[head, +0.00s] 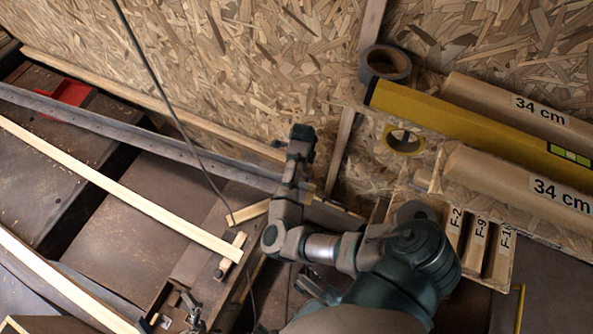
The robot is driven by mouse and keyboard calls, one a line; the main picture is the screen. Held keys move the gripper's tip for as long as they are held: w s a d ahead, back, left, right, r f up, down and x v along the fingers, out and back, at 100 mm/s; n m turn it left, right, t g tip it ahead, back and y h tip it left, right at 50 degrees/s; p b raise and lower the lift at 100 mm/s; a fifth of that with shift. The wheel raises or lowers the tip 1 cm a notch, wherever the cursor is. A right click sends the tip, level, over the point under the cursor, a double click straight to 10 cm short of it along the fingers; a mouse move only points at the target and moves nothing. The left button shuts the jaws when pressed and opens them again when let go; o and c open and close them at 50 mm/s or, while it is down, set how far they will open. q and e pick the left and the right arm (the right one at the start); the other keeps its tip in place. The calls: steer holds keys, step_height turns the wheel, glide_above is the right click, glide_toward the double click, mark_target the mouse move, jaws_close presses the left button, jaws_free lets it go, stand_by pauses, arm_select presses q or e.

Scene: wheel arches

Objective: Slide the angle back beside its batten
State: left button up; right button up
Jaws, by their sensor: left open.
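The angle is the long grey metal strip (140,134) running from the left edge toward my wrist. A tan batten (130,97) lies along the foot of the chipboard wall, roughly parallel to the angle and apart from it along much of its length. A paler batten (120,188) lies on the nearer side, with a wide gap. Which batten belongs to the angle, I cannot tell. My left gripper (299,142) is open, by the right ends of the angle and tan batten; my wrist hides part of the angle's end. Contact cannot be made out. My right gripper is not seen.
A dark cable (157,80) hangs across the angle. On the right are a yellow level (460,124), cardboard tubes (500,188), tape rolls (386,63) and a labelled rack (476,243). A red piece (72,92) lies beyond the angle. Another pale strip (60,285) is at lower left.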

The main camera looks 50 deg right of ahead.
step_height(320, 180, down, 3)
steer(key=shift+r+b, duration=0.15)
steer(key=shift+b, duration=0.2)
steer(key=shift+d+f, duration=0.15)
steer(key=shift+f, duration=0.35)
arm_select(q)
steer(key=shift+s+a+r+n+t, duration=0.2)
steer(key=shift+s+r+n+t, duration=0.1)
steer(key=shift+s+r+t, duration=1.05)
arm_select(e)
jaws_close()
arm_select(q)
steer(key=shift+w+f, duration=0.15)
steer(key=shift+w, duration=0.05)
